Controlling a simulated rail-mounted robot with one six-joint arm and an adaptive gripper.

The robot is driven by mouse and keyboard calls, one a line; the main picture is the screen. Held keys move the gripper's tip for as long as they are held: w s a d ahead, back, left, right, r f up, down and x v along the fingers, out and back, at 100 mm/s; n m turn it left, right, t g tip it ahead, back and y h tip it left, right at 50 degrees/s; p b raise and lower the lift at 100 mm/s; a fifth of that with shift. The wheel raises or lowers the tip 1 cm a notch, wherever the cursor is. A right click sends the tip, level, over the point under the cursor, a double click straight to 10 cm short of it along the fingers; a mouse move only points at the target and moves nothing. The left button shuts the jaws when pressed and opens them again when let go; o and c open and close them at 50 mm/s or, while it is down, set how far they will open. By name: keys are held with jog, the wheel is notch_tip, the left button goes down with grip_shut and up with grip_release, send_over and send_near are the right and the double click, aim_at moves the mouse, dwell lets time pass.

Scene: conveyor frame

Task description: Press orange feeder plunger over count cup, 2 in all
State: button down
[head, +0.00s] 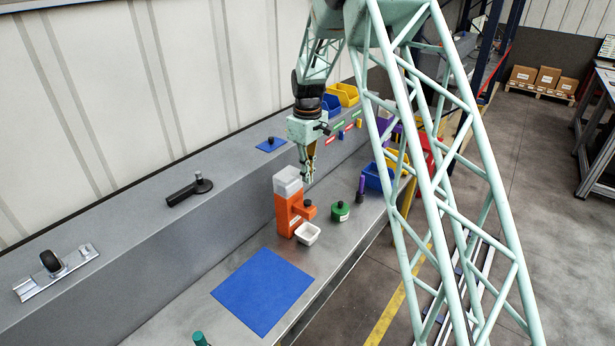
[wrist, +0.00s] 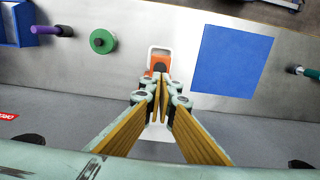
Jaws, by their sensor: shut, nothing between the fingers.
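The orange feeder (head: 285,218) stands upright on the metal bench, with a pale translucent hopper (head: 287,181) on top. A dark knob (head: 308,202) sits on its orange side arm; I take this for the plunger. The small white count cup (head: 307,235) is on the bench at the feeder's front, below the arm. My gripper (head: 308,180) points down, shut and empty, just right of the hopper and above the side arm. The cup's rim (wrist: 152,52) shows beyond.
A green round piece (head: 340,211) and a purple-topped peg (head: 361,187) stand right of the feeder. A bare blue mat (head: 262,290) lies in front of it. Blue bins (head: 378,178) stand farther right. A raised grey ledge (head: 130,255) runs behind.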

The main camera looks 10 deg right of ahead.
aim_at(307, 202)
jog(key=shift+f, duration=0.2)
jog(key=shift+f+b, duration=1.65)
jog(key=shift+f, duration=2.25)
jog(key=shift+f, duration=0.2)
jog(key=shift+f+b, duration=0.6)
jog(key=shift+f, duration=0.4)
jog(key=shift+r, duration=0.15)
jog(key=shift+r+p, duration=0.85)
jog(key=shift+r, duration=2.1)
jog(key=shift+r, duration=0.1)
